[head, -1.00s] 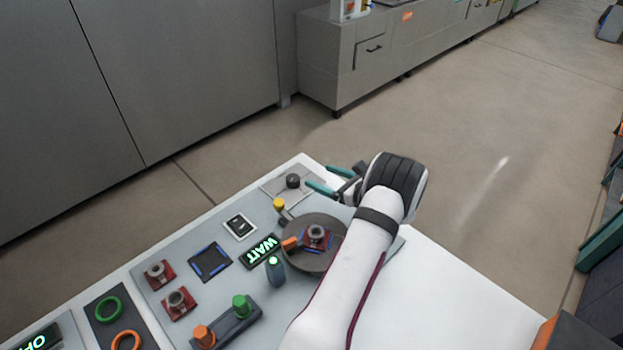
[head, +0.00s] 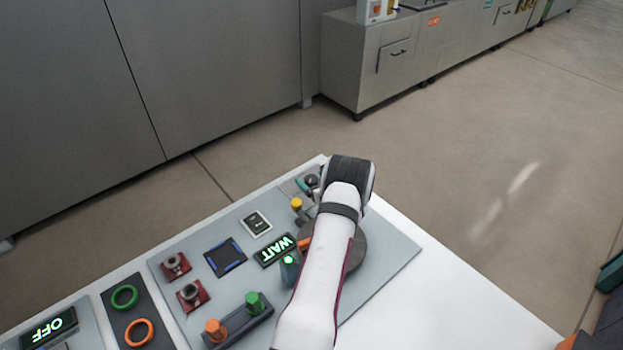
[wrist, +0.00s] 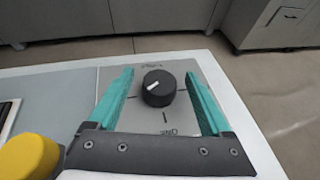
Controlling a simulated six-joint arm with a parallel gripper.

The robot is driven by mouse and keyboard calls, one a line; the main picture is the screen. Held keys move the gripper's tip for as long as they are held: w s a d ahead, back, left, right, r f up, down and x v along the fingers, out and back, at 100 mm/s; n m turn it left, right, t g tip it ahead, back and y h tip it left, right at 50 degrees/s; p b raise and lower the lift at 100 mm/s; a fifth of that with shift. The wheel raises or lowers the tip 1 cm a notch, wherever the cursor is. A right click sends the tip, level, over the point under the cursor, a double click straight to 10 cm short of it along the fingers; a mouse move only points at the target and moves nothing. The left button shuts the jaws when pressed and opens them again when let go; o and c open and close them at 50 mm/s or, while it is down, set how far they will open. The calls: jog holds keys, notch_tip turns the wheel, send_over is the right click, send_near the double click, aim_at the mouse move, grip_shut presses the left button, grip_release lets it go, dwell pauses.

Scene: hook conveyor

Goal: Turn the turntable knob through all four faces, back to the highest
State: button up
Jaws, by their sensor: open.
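The black round knob (wrist: 158,88) has a white pointer line and stands on a light grey plate (wrist: 166,120) with printed marks. My gripper (wrist: 158,92) is open, with one teal finger on each side of the knob and a visible gap on both sides. In the head view my gripper (head: 310,181) is at the panel's far corner, and my wrist hides most of the knob. The round dark turntable (head: 351,250) is partly covered by my arm. A lit sign (head: 275,250) reads WAIT.
A yellow button (wrist: 27,157) stands near my gripper, left in the wrist view. A dark post with a green light (head: 289,268), a blue-edged square pad (head: 225,257), and orange (head: 215,330) and green (head: 254,303) pegs are on the panel. The panel's right side is clear.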

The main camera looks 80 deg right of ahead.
jog(key=shift+w+d+f, duration=0.15)
jog(key=shift+w+d, duration=0.05)
jog(key=shift+d, duration=0.1)
grip_shut()
dwell(0.4)
jog(key=n+t+y, duration=0.2)
jog(key=shift+s+n+t, duration=0.1)
jog(key=shift+n+t, duration=0.2)
jog(key=shift+n, duration=0.1)
jog(key=shift+n+t+y, duration=1)
jog(key=shift+n+y, duration=0.4)
jog(key=shift+n, duration=0.1)
